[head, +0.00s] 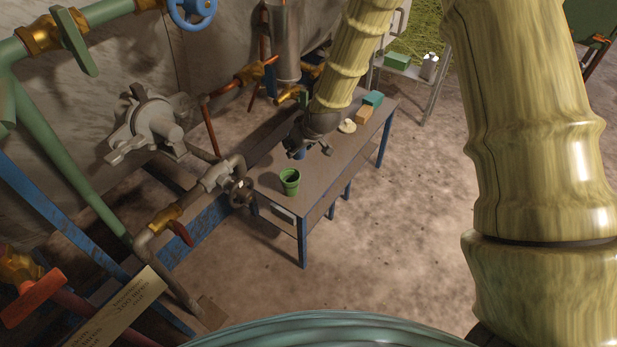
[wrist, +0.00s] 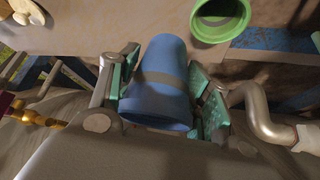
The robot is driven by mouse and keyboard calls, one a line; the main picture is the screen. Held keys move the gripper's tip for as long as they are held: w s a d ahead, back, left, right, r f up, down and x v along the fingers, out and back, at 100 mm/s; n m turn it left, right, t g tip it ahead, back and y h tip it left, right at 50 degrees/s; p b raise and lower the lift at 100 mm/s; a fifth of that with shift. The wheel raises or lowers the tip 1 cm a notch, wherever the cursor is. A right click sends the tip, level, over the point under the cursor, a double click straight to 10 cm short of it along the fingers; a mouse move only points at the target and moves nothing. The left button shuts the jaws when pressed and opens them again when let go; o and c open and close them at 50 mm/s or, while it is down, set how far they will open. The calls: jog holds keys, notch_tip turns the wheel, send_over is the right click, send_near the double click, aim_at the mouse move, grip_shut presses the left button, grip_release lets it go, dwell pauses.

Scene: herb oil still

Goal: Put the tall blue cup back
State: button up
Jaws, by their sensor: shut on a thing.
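The tall blue cup (wrist: 162,85) sits between the green-padded fingers of my gripper (wrist: 165,92) in the wrist view. My gripper is shut on it. In the head view my gripper (head: 308,150) is over the far side of the narrow table (head: 325,180); only a small bit of the blue cup (head: 299,155) shows beneath it. I cannot tell whether the cup touches the table top. A green cup (head: 290,181) stands upright on the table, nearer than my gripper; it also shows in the wrist view (wrist: 220,17).
A pale round item (head: 347,126), an orange-brown block (head: 364,115) and a teal block (head: 373,98) lie farther back on the table. The floor on the right is clear.

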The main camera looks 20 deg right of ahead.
jog(key=shift+w+d+f+n+g+y+b, duration=0.15)
jog(key=shift+w+d+f+n+b, duration=0.45)
jog(key=shift+f, duration=1.35)
jog(key=shift+w+d+f+n+g+y+b, duration=0.2)
jog(key=shift+d+f+b, duration=0.7)
jog(key=shift+f, duration=1.05)
jog(key=shift+w+d+f+n+t+y+b, duration=0.1)
jog(key=shift+w+d+f+n+y+b, duration=0.25)
jog(key=shift+f+b, duration=1.1)
jog(key=shift+d+f+p, duration=0.1)
jog(key=shift+f+p, duration=0.45)
jog(key=shift+f, duration=0.1)
jog(key=o, duration=1.2)
jog(key=shift+o, duration=0.2)
jog(key=shift+r, duration=0.25)
jog(key=p+v, duration=0.2)
jog(key=v, duration=1)
jog(key=shift+p, duration=0.4)
